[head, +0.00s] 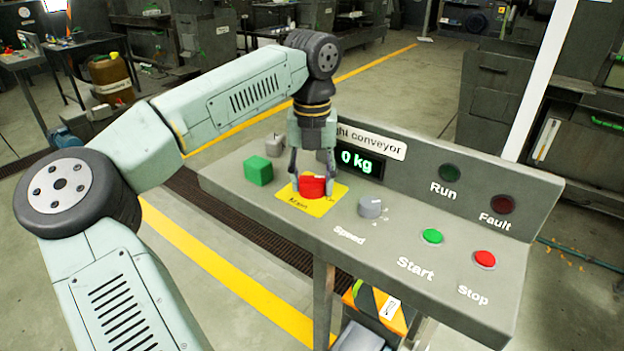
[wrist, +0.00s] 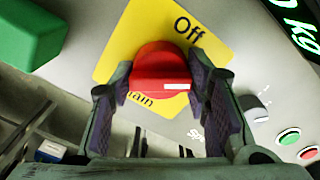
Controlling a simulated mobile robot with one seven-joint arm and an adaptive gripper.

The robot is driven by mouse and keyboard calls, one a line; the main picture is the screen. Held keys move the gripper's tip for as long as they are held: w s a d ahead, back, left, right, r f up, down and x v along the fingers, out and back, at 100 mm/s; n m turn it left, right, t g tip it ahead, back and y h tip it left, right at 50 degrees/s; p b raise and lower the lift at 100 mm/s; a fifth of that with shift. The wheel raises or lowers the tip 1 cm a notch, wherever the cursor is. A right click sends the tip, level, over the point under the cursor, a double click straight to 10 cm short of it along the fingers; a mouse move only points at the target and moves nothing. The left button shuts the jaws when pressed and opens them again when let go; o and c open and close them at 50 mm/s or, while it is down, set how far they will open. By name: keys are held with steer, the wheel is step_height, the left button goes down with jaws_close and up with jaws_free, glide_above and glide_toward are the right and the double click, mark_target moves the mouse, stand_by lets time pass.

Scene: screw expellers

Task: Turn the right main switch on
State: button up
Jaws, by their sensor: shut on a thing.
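The main switch is a red round knob (head: 312,188) on a yellow plate (head: 322,207) on the sloped console. My gripper (head: 311,184) comes down over it from above, with one finger on each side, shut on the knob. In the wrist view the red knob (wrist: 160,72) sits between the two dark finger pads, and its white mark points right. "Off" shows on the yellow plate (wrist: 138,33) above the knob. The "Main" label is partly hidden by the knob and a finger.
A green block (head: 258,170) stands left of the plate. A grey speed knob (head: 370,207) is close on its right. The green Start button (head: 432,237) and red Stop button (head: 484,259) are further right. A display (head: 356,162) reading 0 kg is behind the switch. The Run lamp (head: 450,172) looks dark.

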mark_target(312, 177)
steer(key=m, duration=0.7)
stand_by(0.6)
steer(key=shift+d, duration=0.1)
steer(key=o, duration=1.2)
steer(key=shift+r, duration=0.1)
step_height(312, 177, up, 12)
steer(key=shift+f, duration=0.1)
